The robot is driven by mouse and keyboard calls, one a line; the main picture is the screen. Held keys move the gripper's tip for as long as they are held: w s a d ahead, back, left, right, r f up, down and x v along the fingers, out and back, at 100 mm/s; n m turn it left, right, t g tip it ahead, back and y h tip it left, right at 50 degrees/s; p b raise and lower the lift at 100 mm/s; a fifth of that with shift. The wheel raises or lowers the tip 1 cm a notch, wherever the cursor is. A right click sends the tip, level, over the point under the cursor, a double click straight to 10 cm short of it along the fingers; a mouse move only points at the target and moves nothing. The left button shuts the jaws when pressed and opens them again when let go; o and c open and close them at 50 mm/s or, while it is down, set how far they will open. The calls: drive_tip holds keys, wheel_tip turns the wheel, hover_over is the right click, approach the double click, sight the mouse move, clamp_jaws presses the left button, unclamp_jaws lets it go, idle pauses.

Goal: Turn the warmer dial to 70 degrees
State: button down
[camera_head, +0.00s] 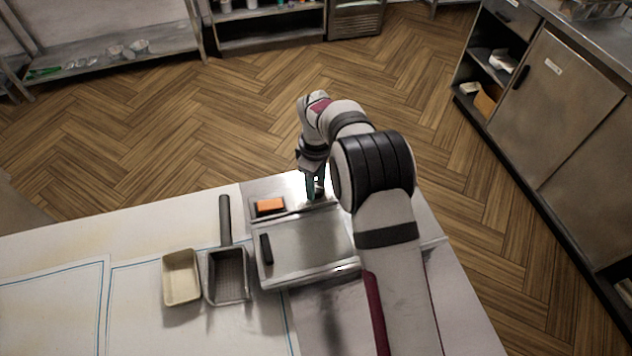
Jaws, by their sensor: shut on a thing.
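The warmer (303,247) is a flat silver unit with a dark handle at its left side, standing near the far edge of the table. Its back strip carries an orange display (270,205) at the left; no digits can be read. My gripper (314,197) points down at this back strip, to the right of the display. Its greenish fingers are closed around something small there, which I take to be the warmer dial. The dial itself is mostly hidden by the fingers, so its setting cannot be seen. My arm covers the warmer's right side.
A dark fry basket (228,275) with a long handle lies left of the warmer. A beige tray (181,277) is beside it. The white table (60,245) is clear at the left. Steel cabinets (550,105) stand at the right, across the wooden floor.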

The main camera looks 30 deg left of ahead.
sight(316, 186)
idle(0.5)
drive_tip(key=shift+c, duration=1.6)
unclamp_jaws()
wheel_tip(316, 186, up, 16)
drive_tip(key=shift+f, duration=0.1)
